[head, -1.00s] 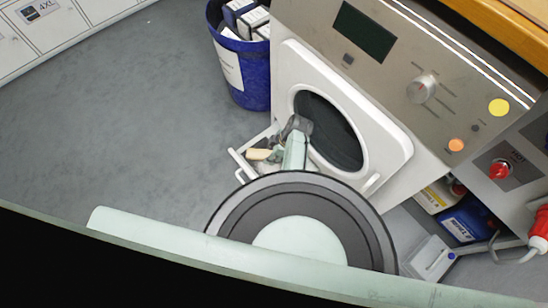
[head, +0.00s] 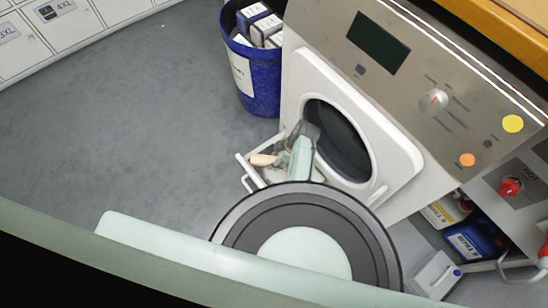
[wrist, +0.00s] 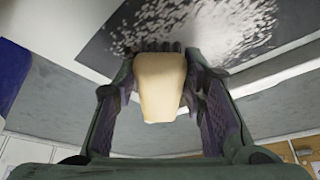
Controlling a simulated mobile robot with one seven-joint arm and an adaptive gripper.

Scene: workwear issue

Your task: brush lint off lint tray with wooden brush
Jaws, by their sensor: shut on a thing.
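The wooden brush (wrist: 160,85) has a pale block and a dark bristle edge. My gripper (wrist: 160,95) is shut on it, one finger on each side of the block. The lint tray (wrist: 88,10) has a white rim around a dark panel. White lint (wrist: 225,30) is scattered over the panel above and right of the brush; the panel left of it looks darker and barer. The bristles overlap the panel's near edge; I cannot tell whether they touch. In the head view the brush (head: 264,160) shows beside the tray's white frame (head: 243,172), partly hidden by my arm.
The machine's round door opening (head: 340,140) is just right of my gripper. A blue bin (head: 262,95) with boxes stands behind. Bottles (head: 465,240) sit on the floor at the right. The grey floor (head: 130,120) at the left is clear.

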